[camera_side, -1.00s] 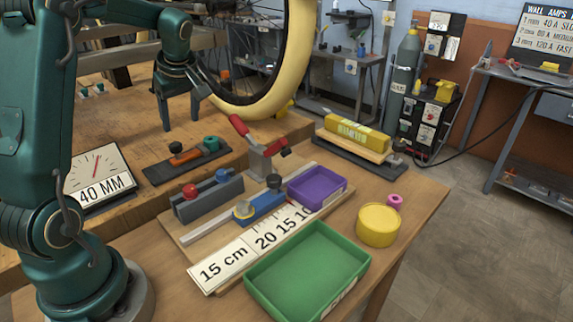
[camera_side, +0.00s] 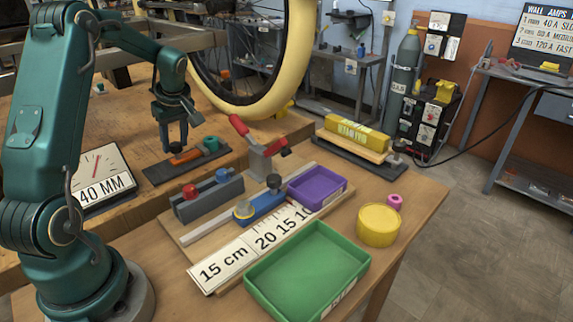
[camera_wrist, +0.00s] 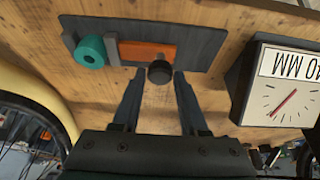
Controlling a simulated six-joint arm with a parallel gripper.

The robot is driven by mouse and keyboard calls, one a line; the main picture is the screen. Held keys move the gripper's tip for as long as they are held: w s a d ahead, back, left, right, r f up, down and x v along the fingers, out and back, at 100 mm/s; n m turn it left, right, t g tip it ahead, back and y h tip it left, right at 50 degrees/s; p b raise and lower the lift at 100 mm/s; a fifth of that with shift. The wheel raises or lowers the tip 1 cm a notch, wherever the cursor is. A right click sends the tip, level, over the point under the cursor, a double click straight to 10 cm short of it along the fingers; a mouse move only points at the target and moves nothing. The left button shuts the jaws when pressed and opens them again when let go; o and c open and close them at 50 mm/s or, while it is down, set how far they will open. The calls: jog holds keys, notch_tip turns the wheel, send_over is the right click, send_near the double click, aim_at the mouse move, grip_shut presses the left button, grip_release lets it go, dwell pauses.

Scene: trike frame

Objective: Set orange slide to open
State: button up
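The orange slide (camera_side: 187,157) lies on a dark base plate (camera_side: 160,172) at the back left of the bench. It also shows in the wrist view (camera_wrist: 145,50), with a black knob (camera_wrist: 159,73) at one end. A teal round part (camera_side: 211,143) sits at the other end of the plate, with a grey upright bar (camera_wrist: 111,47) between it and the slide. My gripper (camera_side: 174,148) points down above the slide's knob end. In the wrist view its two fingers (camera_wrist: 159,76) are apart, with the knob showing between their tips. Contact cannot be told.
A dial box marked 40 MM (camera_side: 100,180) stands left of the plate. A red-handled clamp (camera_side: 262,155) and a grey block with red and blue knobs (camera_side: 208,197) stand to the right and front. The bike wheel (camera_side: 245,105) is behind.

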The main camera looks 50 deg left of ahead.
grip_shut()
dwell(1.2)
